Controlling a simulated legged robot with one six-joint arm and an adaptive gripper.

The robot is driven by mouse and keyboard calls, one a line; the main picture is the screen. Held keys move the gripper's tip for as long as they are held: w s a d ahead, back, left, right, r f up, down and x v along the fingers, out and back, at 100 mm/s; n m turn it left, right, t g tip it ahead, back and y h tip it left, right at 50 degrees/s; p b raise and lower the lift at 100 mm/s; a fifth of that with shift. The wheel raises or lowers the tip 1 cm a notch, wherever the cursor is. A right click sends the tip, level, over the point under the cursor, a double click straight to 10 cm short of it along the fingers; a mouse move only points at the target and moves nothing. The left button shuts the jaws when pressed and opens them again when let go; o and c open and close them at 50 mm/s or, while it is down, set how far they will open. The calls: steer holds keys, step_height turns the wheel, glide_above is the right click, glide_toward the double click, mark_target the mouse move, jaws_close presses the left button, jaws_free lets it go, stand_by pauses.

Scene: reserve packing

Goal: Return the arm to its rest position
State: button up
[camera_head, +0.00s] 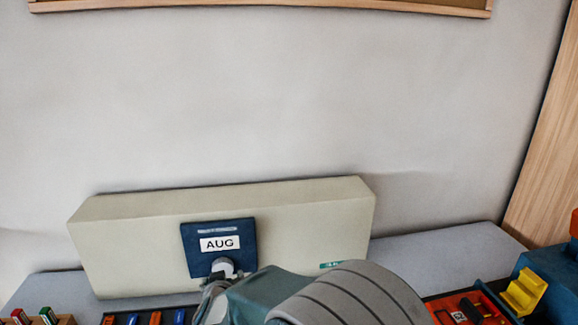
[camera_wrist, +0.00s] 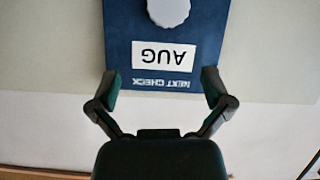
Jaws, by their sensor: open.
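My gripper (camera_wrist: 158,92) is open in the wrist view, with its two dark fingers spread apart. Between and beyond the fingertips is a blue card marked "AUG" and "NEXT CHECK" (camera_wrist: 120,63), upside down there. The gap between the fingers looks empty. In the head view my arm reaches up from the bottom middle, and its grey end covers the lower edge of the blue card (camera_head: 190,236). A round white knob (camera_wrist: 168,10) sits on the card. I cannot tell whether the gripper touches the card.
The card is on the front of a long cream box (camera_head: 130,255) against the wall. A grey surface (camera_head: 440,245) runs beneath it. Coloured items in a rack (camera_head: 157,320) are at lower left, and orange and yellow parts (camera_head: 524,291) at lower right. A wooden panel (camera_head: 545,150) stands at right.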

steer(key=s+d+r+g+y, duration=0.1)
steer(key=s+d+r+g, duration=0.15)
steer(key=d+r, duration=0.45)
steer(key=s+d+r+g+y, duration=0.1)
steer(key=s+d+r, duration=0.3)
steer(key=d, duration=0.5)
steer(key=s+d+m+g+h, duration=0.3)
steer(key=s+d+m+h, duration=0.1)
steer(key=s+d, duration=1.4)
steer(key=shift+s+d+g+h, duration=0.3)
steer(key=shift+s+h, duration=0.2)
steer(key=shift+s, duration=0.65)
